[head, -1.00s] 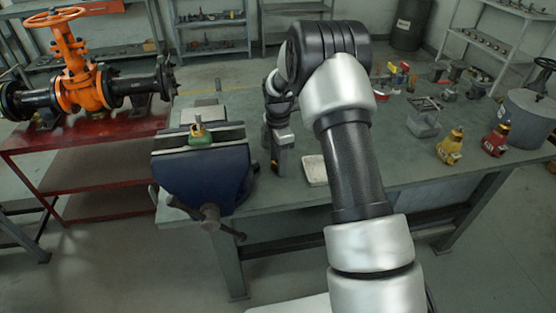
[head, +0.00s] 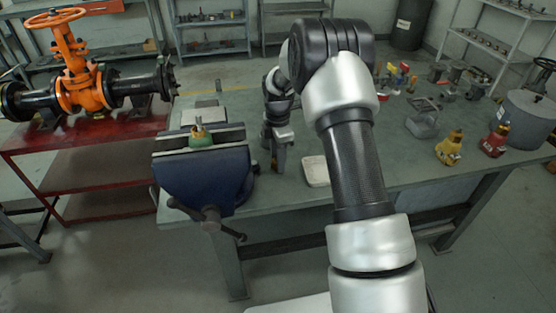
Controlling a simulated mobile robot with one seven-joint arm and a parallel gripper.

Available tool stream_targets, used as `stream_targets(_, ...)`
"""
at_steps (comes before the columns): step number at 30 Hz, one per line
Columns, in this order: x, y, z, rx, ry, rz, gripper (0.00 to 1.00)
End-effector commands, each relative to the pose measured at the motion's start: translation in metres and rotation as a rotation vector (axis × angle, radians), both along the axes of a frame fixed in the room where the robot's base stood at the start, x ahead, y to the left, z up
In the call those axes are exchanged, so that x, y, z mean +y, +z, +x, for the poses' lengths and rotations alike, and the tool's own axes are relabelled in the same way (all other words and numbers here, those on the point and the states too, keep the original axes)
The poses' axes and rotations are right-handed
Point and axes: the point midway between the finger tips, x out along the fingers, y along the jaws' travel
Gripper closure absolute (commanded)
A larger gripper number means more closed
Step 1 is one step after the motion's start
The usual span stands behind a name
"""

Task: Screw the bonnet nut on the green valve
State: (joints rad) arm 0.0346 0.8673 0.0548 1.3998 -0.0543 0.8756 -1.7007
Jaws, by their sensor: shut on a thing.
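The green valve (head: 201,137) sits clamped between the jaws of the blue bench vise (head: 201,177). A small brass-coloured part (head: 199,127) shows at its top. My gripper (head: 278,164) points down over the bench, to the right of the vise and apart from the valve. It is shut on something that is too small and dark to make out. I cannot pick out the bonnet nut for certain.
A pale flat block (head: 315,171) lies right of my gripper. A yellow valve (head: 451,147) and a red valve (head: 494,141) stand farther right, near a grey drum (head: 528,118). A large orange gate valve (head: 82,88) stands on a red table at left.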

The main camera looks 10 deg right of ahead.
Motion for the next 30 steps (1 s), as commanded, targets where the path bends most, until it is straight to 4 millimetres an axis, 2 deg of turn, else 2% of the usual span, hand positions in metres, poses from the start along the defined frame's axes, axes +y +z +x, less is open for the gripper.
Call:
stream_targets(15,0.0,0.034,0.0,0.0,-0.001,0.0,0.94)
stream_targets(23,0.0,0.042,-0.001,0.0,-0.014,0.0,0.94)
stream_targets(26,0.0,0.047,-0.004,-0.002,-0.102,0.001,0.94)
stream_targets(30,0.0,0.061,-0.017,-0.001,-0.396,0.003,0.94)
